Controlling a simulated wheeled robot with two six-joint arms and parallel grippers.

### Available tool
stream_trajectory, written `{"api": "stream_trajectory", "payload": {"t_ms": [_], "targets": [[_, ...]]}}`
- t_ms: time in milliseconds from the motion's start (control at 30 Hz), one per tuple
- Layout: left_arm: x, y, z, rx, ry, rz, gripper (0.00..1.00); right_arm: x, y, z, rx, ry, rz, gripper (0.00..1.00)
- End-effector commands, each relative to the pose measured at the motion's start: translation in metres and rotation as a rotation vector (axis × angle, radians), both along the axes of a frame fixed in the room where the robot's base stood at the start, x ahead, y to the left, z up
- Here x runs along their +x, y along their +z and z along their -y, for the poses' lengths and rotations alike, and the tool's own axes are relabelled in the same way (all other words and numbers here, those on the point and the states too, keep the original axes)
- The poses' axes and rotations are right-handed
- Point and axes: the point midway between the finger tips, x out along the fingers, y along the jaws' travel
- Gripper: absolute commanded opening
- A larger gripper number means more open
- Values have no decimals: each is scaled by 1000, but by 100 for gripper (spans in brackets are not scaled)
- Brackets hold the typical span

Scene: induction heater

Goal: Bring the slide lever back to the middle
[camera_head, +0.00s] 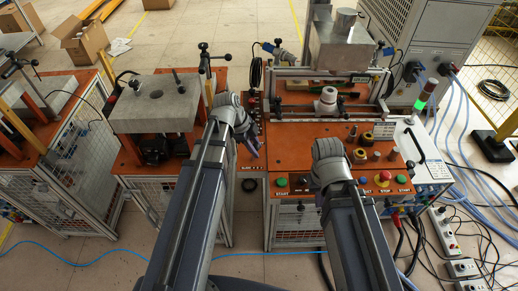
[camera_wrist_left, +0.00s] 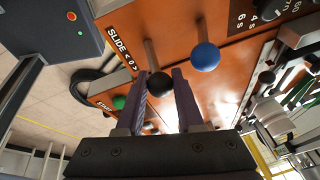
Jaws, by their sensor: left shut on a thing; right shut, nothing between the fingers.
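The slide lever is a thin rod with a black ball knob (camera_wrist_left: 159,84), beside the white SLIDE label (camera_wrist_left: 118,42) in the left wrist view. My left gripper (camera_wrist_left: 158,95) is shut on this knob, with one finger on each side. In the head view my left gripper (camera_head: 252,145) is at the orange panel's left edge, above the SLIDE label (camera_head: 250,168), and hides the lever. I cannot tell how far the lever leans from the middle. My right arm's wrist end (camera_head: 331,160) is above the panel's front; its fingers are hidden behind the wrist.
A lever with a blue ball knob (camera_wrist_left: 205,57) stands close beside the slide lever. Green (camera_head: 281,182) and red (camera_head: 385,176) buttons line the panel's front edge. A grey block (camera_head: 158,108) on a neighbouring bench is left of my left arm.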

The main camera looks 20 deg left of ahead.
Motion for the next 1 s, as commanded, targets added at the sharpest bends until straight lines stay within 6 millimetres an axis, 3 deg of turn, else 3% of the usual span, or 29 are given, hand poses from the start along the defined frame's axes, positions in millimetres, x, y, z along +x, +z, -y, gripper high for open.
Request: {"api": "stream_trajectory", "payload": {"t_ms": [400, 900, 933, 1000], "targets": [[-5, 0, -12, -160, -3, 41, 0, 0, -16, 0, 0, 0, 0, 0], [-6, 1, -13, -177, -4, 46, 0, 0, -16, 0, 0, 0, 0, 0], [-6, 1, -13, -176, -4, 45, 38, 0, -16, 0, 0, 0, 0, 0], [-6, 1, -13, -177, -4, 46, 46, 0, -16, 0, 0, 0, 0, 0]]}}
